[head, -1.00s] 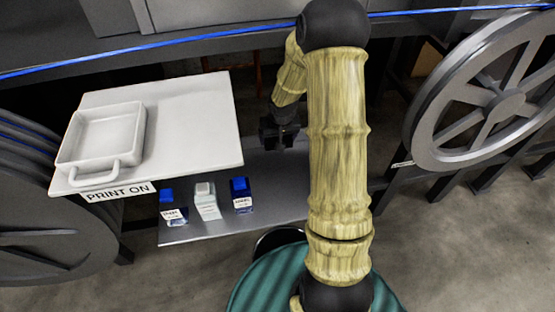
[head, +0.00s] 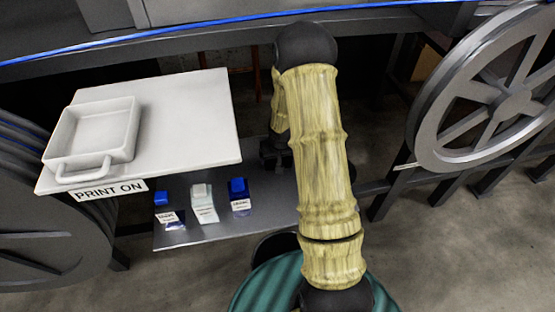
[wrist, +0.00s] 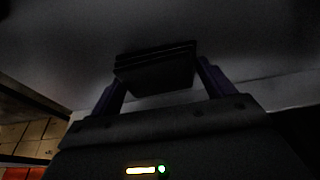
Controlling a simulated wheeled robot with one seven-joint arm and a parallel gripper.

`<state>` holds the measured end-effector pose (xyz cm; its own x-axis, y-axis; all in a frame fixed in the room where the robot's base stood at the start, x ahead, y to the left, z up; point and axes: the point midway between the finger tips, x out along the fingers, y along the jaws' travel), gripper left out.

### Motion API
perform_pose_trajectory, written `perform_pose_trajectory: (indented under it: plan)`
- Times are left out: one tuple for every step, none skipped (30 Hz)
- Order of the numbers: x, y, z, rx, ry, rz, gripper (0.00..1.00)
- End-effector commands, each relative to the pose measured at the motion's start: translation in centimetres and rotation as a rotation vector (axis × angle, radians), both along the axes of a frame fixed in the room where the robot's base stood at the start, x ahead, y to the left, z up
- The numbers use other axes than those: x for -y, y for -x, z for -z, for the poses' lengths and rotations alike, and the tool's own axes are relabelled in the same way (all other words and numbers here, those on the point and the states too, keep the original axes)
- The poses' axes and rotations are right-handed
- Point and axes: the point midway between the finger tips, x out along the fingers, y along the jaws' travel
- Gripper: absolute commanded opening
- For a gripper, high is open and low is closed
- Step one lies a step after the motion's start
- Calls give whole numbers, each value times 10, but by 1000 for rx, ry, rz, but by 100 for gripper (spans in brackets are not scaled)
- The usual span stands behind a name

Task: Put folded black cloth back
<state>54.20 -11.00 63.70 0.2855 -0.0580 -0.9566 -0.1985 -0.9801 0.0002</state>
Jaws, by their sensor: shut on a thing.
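My gripper (wrist: 158,85) is shut on the folded black cloth (wrist: 155,70), a dark layered block held between its two fingers in the wrist view. In the head view my gripper (head: 276,155) is small and dark, partly hidden behind my arm, over the right part of the lower grey shelf (head: 215,231). The cloth cannot be made out in the head view. A grey surface lies close beyond the cloth in the wrist view; I cannot tell whether the cloth touches it.
A white board (head: 190,125) with a white handled dish (head: 95,135) and a "PRINT ON" label (head: 110,190) overhangs the shelf at left. A spoked wheel (head: 500,100) is at right.

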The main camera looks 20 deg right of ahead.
Motion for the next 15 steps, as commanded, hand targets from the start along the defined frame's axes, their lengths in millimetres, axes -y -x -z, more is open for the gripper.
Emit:
perform_pose_trajectory:
  plan:
    - [0, -1, 2, 1, 0, 0, 60]
    - [0, -1, 2, 2, 0, 0, 60]
    - [0, -1, 1, 2, 0, 0, 60]
    - [0, -1, 1, 2, 0, 0, 60]
    - [0, -1, 1, 2, 0, 0, 60]
    - [0, -1, 1, 2, 0, 0, 60]
    - [0, -1, 1, 2, 0, 0, 60]
    - [0, -1, 1, 2, 0, 0, 60]
    - [0, 0, 2, 2, 0, 0, 60]
    - [0, -1, 3, 1, 0, 0, 60]
    - [0, 0, 4, 1, 0, 0, 60]
    - [0, 0, 4, 2, 1, -1, 83]
    - [0, 0, 4, 2, 1, -1, 89]
    - [0, -1, 4, 2, 1, -1, 95]
    - [0, 0, 4, 1, 0, -1, 100]
